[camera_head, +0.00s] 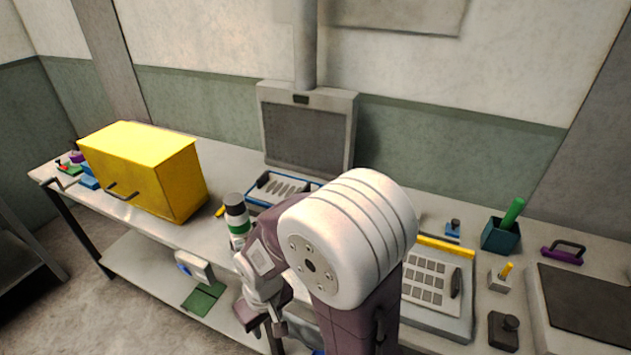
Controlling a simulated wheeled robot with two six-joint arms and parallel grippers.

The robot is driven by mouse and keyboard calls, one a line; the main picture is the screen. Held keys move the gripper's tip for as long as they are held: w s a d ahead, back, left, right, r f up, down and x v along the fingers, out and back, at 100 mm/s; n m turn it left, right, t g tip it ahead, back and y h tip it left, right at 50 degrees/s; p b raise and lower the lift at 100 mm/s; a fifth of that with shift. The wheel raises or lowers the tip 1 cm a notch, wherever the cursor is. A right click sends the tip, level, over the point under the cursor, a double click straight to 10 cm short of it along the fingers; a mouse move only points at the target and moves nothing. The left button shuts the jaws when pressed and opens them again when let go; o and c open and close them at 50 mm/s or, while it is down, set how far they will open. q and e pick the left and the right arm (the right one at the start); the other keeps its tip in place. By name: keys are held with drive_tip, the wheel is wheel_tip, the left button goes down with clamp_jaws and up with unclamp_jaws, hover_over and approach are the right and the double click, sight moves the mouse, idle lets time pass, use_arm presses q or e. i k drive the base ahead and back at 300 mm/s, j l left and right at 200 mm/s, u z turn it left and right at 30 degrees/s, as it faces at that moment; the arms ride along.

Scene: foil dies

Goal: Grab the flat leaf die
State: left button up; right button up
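A blue-edged tray (255,205) stands near the back of the bench, in front of a grey hooded panel. It holds several slim grey pieces (285,188) in a row; they are too small to tell which one, if any, is the flat leaf die. My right arm covers the tray's right part and the bench in front of it. My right gripper (267,322) points down at the bench's front edge, below and in front of the tray. Its fingertips are small and partly hidden, and I see nothing clearly held. My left gripper is not in view.
A yellow box (145,165) with a handle stands at left. A dark bottle with a green band (237,215) stands near my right arm. At right are a grey panel with square pads (428,282), a green cup (500,236) and a purple-handled tool (563,254).

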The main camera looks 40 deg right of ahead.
sight(271, 188)
drive_tip(key=i+j+z, duration=0.45)
drive_tip(key=z, duration=0.3)
drive_tip(key=i+j+z, duration=0.15)
drive_tip(key=j+z, duration=0.2)
drive_tip(key=i+j+z, duration=0.1)
drive_tip(key=j+z, duration=0.25)
drive_tip(key=j, duration=0.15)
drive_tip(key=j+z, duration=0.75)
drive_tip(key=i+j, duration=0.25)
drive_tip(key=i+j+z, duration=0.1)
drive_tip(key=j, duration=0.3)
drive_tip(key=i, duration=0.1)
